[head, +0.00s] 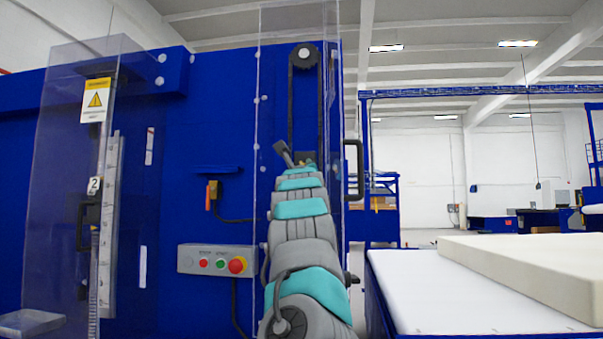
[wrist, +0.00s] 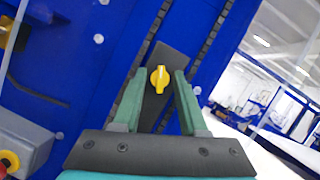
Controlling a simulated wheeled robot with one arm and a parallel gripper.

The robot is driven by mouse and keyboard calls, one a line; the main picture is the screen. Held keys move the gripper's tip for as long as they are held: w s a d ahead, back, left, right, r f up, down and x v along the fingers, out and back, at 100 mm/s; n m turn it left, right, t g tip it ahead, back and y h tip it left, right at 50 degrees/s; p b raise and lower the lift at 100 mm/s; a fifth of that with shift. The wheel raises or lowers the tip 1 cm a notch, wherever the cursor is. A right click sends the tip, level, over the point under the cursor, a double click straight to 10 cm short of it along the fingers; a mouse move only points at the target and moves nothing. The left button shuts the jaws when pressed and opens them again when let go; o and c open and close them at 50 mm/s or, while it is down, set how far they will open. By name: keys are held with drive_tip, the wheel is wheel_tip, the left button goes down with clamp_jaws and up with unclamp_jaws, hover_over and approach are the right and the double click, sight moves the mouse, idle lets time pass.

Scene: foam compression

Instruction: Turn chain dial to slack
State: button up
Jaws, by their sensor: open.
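The chain dial is a yellow knob (wrist: 160,79) on a dark plate (wrist: 168,57) in the wrist view. A dark chain runs along the blue machine beside it. My gripper (wrist: 157,76) is open, with its two green fingers on either side of the knob in the picture. A gap shows between each finger and the knob; I cannot tell how far the fingertips are from it in depth. In the head view my arm reaches up to the chain and hides the knob.
A clear panel (head: 270,75) stands in front of the chain. A black handle (head: 359,170) is to its right. A control box (head: 215,260) with a red button is at lower left. A foam block (head: 530,262) lies on a white table (head: 440,300) at right.

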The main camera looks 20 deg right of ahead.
drive_tip(key=b+v, duration=0.5)
drive_tip(key=v, duration=0.1)
drive_tip(key=shift+s+f, duration=0.15)
drive_tip(key=shift+s, duration=0.05)
